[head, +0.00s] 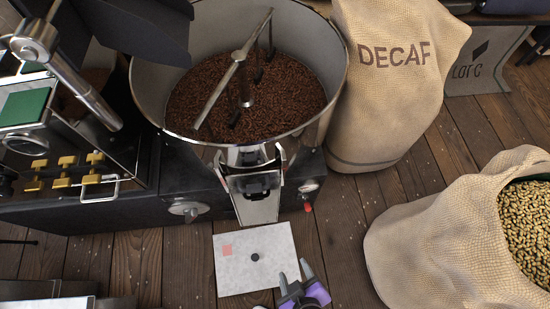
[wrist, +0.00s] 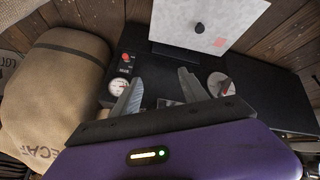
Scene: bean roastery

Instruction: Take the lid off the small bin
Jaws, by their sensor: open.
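The small bin's lid (head: 240,275) is a pale grey square with a black knob (head: 255,257) at its middle and a pink patch near one corner. It lies flat in the head view, below the roaster's chute. The bin's walls are hidden beneath it. The lid also shows at the top of the wrist view (wrist: 180,20). My gripper (head: 294,275) is purple with grey fingers, at the lid's lower right in the head view. In the wrist view its fingers (wrist: 160,76) are spread with nothing between them, apart from the knob.
The roaster's round drum (head: 340,100) full of brown beans stands behind the lid, above a dark base with a gauge and red knob. A DECAF sack (head: 375,110) stands behind right. An open sack of green beans (head: 440,240) stands at right. Plank floor between is clear.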

